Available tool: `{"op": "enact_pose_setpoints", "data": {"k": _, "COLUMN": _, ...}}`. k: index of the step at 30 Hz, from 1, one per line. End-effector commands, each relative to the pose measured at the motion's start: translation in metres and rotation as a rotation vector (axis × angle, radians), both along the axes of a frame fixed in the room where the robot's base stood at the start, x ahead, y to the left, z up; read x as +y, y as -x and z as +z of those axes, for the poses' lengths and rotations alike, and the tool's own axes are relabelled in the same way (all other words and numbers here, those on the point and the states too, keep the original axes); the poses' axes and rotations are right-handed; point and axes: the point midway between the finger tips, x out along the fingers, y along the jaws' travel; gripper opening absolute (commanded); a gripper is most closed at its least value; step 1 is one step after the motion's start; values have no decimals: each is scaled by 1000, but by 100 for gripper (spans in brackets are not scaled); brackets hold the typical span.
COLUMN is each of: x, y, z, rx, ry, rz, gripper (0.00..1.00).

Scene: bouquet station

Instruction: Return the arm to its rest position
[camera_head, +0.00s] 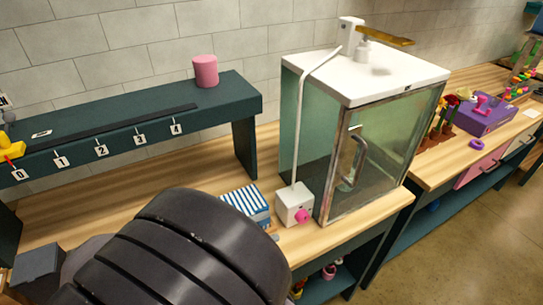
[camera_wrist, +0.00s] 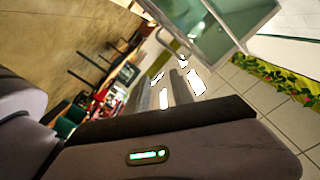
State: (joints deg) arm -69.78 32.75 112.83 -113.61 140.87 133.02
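My arm shows in the head view as a large dark ribbed part across the bottom left, close to the camera. It hides part of the wooden bench (camera_head: 345,222). My gripper (camera_wrist: 163,88) shows in the wrist view as two short grey fingers beyond a dark housing with a green light. The fingers stand apart with a gap between them, and I see nothing held. The gripper is not visible in the head view. The wrist view is steeply tilted.
A glass cabinet (camera_head: 312,135) with a white top stands on the bench. A dark numbered shelf (camera_head: 90,115) carries a pink cylinder (camera_head: 205,71). A striped box (camera_head: 247,203) and a white box with a pink knob (camera_head: 294,204) sit close beside my arm. Floor is clear at lower right.

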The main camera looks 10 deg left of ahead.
Motion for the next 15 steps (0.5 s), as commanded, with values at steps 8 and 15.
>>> {"op": "enact_pose_setpoints", "data": {"k": 8, "x": -155, "y": 22, "z": -3, "rx": 1015, "ry": -187, "rz": -173, "gripper": 28}}
{"op": "enact_pose_setpoints", "data": {"k": 15, "x": -168, "y": 81, "z": -32, "rx": 1349, "ry": -635, "rz": 817, "gripper": 28}}
